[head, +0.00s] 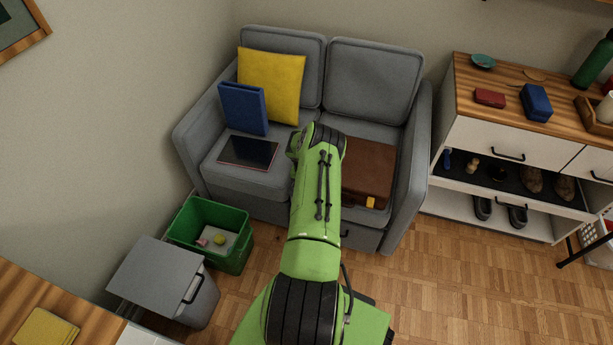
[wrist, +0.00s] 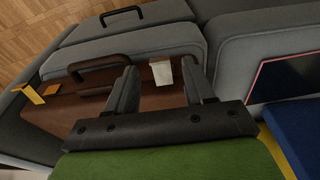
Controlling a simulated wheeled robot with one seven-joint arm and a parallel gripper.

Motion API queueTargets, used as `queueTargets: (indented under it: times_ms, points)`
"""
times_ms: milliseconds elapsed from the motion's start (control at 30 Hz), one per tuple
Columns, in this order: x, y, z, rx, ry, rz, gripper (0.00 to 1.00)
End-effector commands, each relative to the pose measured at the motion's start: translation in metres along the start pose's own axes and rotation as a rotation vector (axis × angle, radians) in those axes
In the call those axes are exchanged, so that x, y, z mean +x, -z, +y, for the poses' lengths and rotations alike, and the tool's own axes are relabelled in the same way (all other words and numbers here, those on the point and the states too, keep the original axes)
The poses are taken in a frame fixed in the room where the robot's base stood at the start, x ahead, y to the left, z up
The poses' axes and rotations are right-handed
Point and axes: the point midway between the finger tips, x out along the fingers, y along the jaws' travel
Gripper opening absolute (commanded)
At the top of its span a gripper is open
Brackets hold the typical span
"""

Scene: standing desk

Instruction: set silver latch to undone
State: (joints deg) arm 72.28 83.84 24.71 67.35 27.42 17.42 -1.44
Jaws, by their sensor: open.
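A brown briefcase (head: 372,167) lies on the right seat of the grey sofa, partly covered by my arm. It also shows in the wrist view (wrist: 85,108), with a dark handle (wrist: 100,65) on its edge. The silver latch (wrist: 162,73) is a small pale plate on that edge; my arm hides it in the head view. A yellow latch (head: 370,202) is at the other end of the edge. My gripper (wrist: 160,70) is open, with the silver latch seen between its two fingers. I cannot tell whether they touch it, or how the latch is set.
On the sofa (head: 412,190), a dark tablet (head: 248,151), a blue book (head: 243,108) and a yellow cushion (head: 272,84) are to the left. A green bin (head: 236,262) and a grey bin (head: 163,278) stand on the floor. A shoe cabinet (head: 480,133) is at the right.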

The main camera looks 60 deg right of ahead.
Motion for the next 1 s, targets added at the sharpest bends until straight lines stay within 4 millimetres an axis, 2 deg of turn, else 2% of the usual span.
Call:
queueTargets:
  times_ms: [33, 200, 300, 433, 600, 1000]
  points:
    - [-0.020, 0.002, 0.000, -0.002, 0.000, 0.003, 0.53]
    - [-0.070, 0.002, 0.001, -0.001, -0.001, 0.004, 0.53]
    - [-0.098, 0.002, 0.000, -0.001, -0.001, 0.004, 0.53]
    - [-0.124, 0.002, 0.001, 0.000, -0.002, 0.003, 0.53]
    - [-0.139, 0.001, 0.000, 0.000, -0.001, 0.001, 0.53]
    - [-0.139, 0.001, 0.000, 0.001, -0.001, 0.001, 0.53]
